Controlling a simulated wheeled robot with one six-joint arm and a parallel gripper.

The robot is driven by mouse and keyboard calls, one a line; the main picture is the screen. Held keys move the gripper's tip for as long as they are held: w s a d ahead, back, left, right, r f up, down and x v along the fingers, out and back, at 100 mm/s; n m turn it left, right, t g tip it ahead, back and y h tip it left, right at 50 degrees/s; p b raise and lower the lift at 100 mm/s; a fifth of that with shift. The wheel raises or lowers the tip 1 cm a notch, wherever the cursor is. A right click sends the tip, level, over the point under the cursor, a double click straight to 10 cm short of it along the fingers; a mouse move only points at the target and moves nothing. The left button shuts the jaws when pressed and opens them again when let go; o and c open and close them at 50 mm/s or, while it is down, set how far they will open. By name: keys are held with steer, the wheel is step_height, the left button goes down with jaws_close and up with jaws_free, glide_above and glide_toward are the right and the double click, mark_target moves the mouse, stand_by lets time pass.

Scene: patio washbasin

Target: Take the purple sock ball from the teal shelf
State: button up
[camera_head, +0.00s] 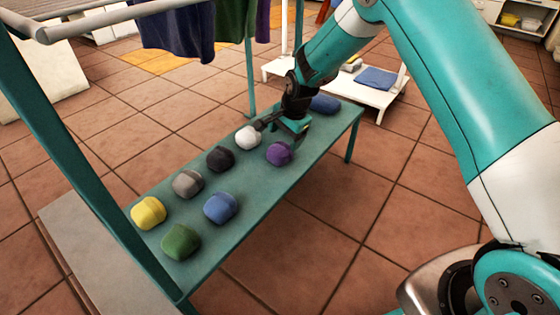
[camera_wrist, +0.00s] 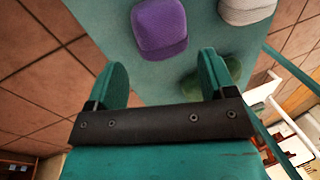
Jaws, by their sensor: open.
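The purple sock ball (camera_head: 279,153) sits on the teal shelf (camera_head: 292,180), near its right-hand edge in the head view. My gripper (camera_head: 282,127) is above the shelf, just behind the ball in that view. In the wrist view the purple ball (camera_wrist: 159,28) lies ahead of my gripper (camera_wrist: 162,72), in line with the gap between the two fingers. The fingers are apart with nothing between them and do not touch the ball. A white sock ball (camera_head: 248,137) sits to its left and also shows in the wrist view (camera_wrist: 247,10).
Black (camera_head: 220,159), grey (camera_head: 187,183), blue (camera_head: 221,207), yellow (camera_head: 148,212) and green (camera_head: 181,242) balls stand nearer. A dark blue ball (camera_head: 324,104) is behind my gripper. A green ball (camera_wrist: 205,82) shows partly behind the right finger. Teal posts and hanging clothes flank the shelf.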

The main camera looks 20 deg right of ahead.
mark_target(281, 148)
steer(key=b+x, duration=0.5)
steer(key=x, duration=0.2)
steer(key=shift+a+f, duration=0.1)
steer(key=shift+f, duration=0.3)
steer(key=shift+r, duration=0.1)
steer(key=c, duration=0.6)
